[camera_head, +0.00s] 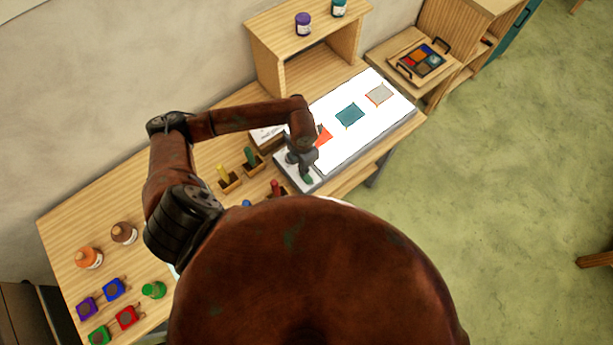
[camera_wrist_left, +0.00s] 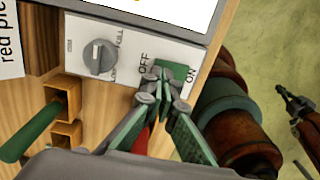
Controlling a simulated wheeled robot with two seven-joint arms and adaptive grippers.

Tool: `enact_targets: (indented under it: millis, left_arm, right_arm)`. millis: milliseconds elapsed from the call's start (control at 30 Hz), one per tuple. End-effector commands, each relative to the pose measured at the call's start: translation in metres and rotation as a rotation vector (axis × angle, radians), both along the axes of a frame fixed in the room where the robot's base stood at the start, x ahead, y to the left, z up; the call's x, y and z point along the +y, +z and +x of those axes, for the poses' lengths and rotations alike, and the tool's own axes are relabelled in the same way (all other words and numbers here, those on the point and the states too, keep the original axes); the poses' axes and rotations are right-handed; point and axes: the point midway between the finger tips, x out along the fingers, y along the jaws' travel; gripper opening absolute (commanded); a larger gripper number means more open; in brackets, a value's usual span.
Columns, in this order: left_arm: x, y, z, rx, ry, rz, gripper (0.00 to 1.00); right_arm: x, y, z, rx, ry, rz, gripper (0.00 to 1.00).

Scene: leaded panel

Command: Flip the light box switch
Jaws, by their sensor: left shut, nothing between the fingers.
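The light box (camera_head: 395,108) stands on the wooden table with its white top bright, and three coloured pieces lie on it. Its control panel (camera_wrist_left: 128,48) fills the upper part of the left wrist view. The green rocker switch (camera_wrist_left: 175,70) sits there between the labels OFF and ON. My left gripper (camera_wrist_left: 163,85) is shut and empty, with its fingertips at the switch and overlapping its near edge; I cannot tell whether they touch. In the head view my left gripper (camera_head: 304,176) is over the box's near end. My right gripper (camera_wrist_left: 293,103) shows small and dark at the right.
A grey dial (camera_wrist_left: 99,57) is left of the switch. Wooden holders with a green-handled tool (camera_wrist_left: 30,135) are close by. A wooden shelf (camera_head: 290,45) with jars stands behind the box. Bottles and coloured squares (camera_head: 113,289) lie at the table's left end.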

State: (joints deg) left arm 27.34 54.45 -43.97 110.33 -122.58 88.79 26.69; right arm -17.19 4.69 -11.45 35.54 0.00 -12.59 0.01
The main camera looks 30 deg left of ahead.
Motion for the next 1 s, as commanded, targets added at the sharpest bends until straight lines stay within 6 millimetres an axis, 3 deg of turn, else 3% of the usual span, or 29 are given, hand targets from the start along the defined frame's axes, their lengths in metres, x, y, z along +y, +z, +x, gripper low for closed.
enact_targets:
  millis: [1000]
  left_arm:
    - [0.000,-0.015,0.000,0.000,0.000,0.000,0.00]
  right_arm:
    - [0.004,-0.014,0.000,0.000,-0.001,0.004,0.00]
